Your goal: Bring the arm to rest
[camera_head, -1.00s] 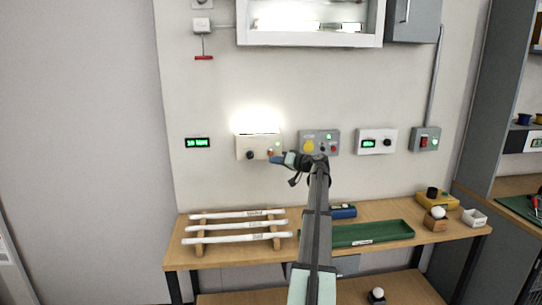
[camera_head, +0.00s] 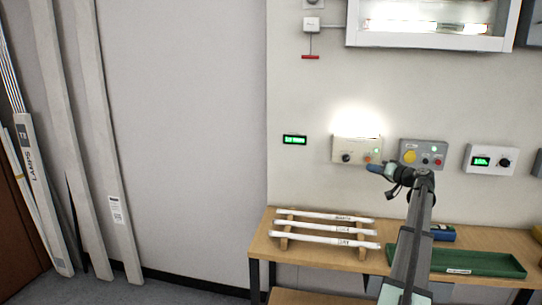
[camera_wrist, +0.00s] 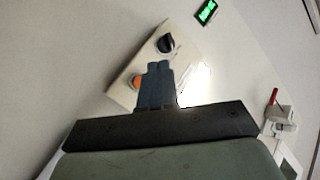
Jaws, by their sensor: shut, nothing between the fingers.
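My gripper (camera_head: 372,168) is shut and empty at the end of my raised arm. In the head view its tip is just below the right part of a cream control box (camera_head: 352,150) on the wall. The box has a dark knob (camera_head: 346,158) and an orange button, and a bright glow is above it. In the wrist view the shut fingers (camera_wrist: 160,85) lie in front of the box, between its dark knob (camera_wrist: 165,43) and its orange button (camera_wrist: 136,82). I cannot tell whether the fingertips touch the box.
A grey box (camera_head: 423,153) with buttons and a white box (camera_head: 490,159) are right of the gripper. Below stands a wooden bench (camera_head: 262,232) with white tubes (camera_head: 325,229) on a rack and a green tray (camera_head: 480,262). Long boards (camera_head: 105,130) lean at left.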

